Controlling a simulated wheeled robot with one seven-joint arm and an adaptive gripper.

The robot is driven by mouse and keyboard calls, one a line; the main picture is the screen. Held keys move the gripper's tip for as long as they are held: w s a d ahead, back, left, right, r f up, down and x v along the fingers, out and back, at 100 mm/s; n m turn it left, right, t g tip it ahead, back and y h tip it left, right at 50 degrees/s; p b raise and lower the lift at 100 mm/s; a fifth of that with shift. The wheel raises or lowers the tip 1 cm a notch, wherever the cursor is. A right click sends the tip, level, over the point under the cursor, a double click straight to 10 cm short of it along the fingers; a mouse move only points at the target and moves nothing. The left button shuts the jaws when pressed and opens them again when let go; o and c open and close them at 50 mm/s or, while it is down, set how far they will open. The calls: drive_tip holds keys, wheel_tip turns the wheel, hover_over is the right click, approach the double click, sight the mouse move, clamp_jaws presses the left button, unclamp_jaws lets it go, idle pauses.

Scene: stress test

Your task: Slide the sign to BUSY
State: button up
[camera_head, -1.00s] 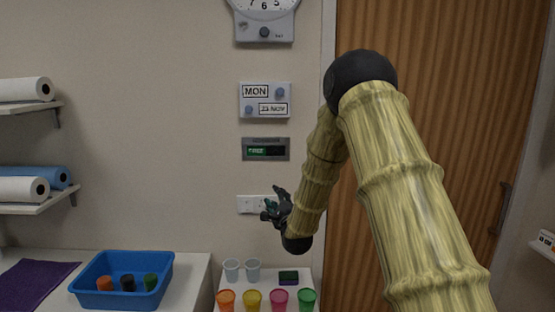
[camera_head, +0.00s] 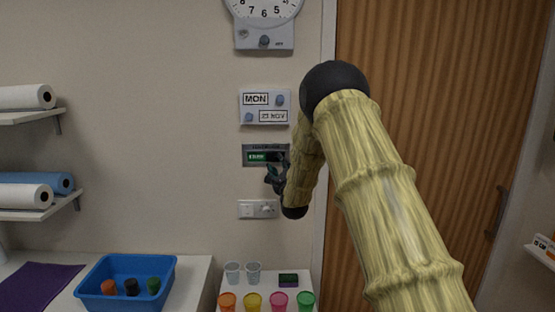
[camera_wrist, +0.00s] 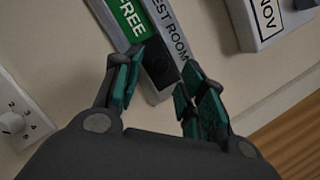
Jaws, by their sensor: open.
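The sliding sign (camera_head: 250,147) is a grey plate on the wall, below the calendar panel. In the wrist view the sign (camera_wrist: 168,28) reads "FREE" in white on green, beside the words "TEST ROOM". My gripper (camera_head: 275,172) is at the right end of the sign in the head view. In the wrist view my gripper (camera_wrist: 158,72) is open, with its teal fingertips on either side of the dark slider. I cannot tell whether they touch it.
The calendar panel (camera_head: 265,106) is just above the sign, and a switch plate (camera_head: 257,209) with a dial is below. A clock (camera_head: 264,20) hangs higher. Cups (camera_head: 253,299) and a blue tray (camera_head: 126,283) stand below. A wooden door (camera_head: 440,110) is at the right.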

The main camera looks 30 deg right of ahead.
sight(276, 158)
drive_tip(key=shift+p+x, duration=0.35)
drive_tip(key=shift+x, duration=0.8)
clamp_jaws()
